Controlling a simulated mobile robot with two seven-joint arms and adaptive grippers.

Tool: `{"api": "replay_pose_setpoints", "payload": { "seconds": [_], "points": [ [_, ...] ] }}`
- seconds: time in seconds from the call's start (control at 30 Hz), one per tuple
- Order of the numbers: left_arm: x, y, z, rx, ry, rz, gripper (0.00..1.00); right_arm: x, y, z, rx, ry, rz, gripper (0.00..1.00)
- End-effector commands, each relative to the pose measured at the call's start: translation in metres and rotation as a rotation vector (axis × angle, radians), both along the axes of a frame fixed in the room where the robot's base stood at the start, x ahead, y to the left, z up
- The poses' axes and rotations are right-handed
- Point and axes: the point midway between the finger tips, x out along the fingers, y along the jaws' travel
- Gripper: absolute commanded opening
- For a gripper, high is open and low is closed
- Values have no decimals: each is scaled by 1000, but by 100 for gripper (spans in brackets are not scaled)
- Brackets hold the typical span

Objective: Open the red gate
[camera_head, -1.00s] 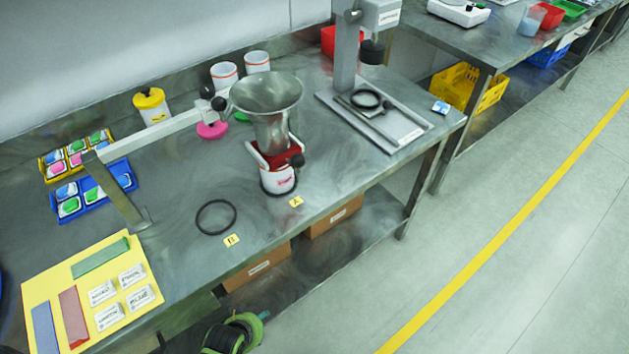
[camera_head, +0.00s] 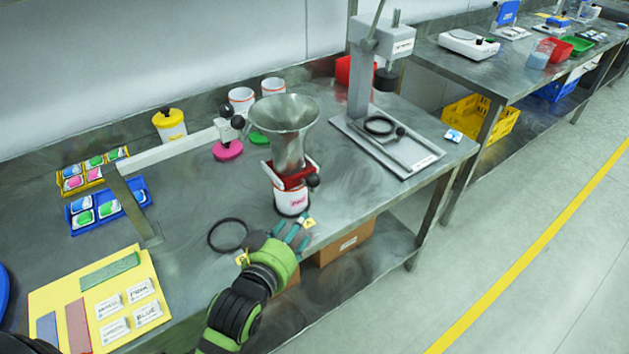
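The red gate (camera_head: 291,181) sits under the steel funnel (camera_head: 288,128), in a white-armed holder above a white cup (camera_head: 291,202). A black knob (camera_head: 313,180) sticks out at its right side. My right gripper (camera_head: 299,232) reaches up from the bottom over the table's front edge, with grey-green fingers extended and spread. It looks empty and is just below the cup, near the yellow A label (camera_head: 308,223), apart from the knob. The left gripper is not in view.
A black ring (camera_head: 228,235) lies on the table left of the cup. A press stand (camera_head: 360,80) stands to the right. A white beam (camera_head: 172,152) and blue tray (camera_head: 82,217) are at left. Several small cards lie on a yellow mat (camera_head: 45,300).

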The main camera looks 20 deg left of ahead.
Motion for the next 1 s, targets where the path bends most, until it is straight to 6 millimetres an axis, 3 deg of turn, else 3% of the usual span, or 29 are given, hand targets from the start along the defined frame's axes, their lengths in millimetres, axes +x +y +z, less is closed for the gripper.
{"api": "replay_pose_setpoints", "payload": {
  "seconds": [0.1, 0.27, 0.7, 1.0],
  "points": [
    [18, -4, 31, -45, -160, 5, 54, 2, 0, 0, 1, -3, 0, 40],
    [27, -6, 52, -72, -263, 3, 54, 2, 0, 1, 1, -3, 0, 40],
    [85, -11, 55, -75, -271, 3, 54, 0, 0, 14, 0, 0, -1, 40],
    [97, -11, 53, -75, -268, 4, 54, -1, 0, 15, 0, 2, -1, 40]
  ]
}}
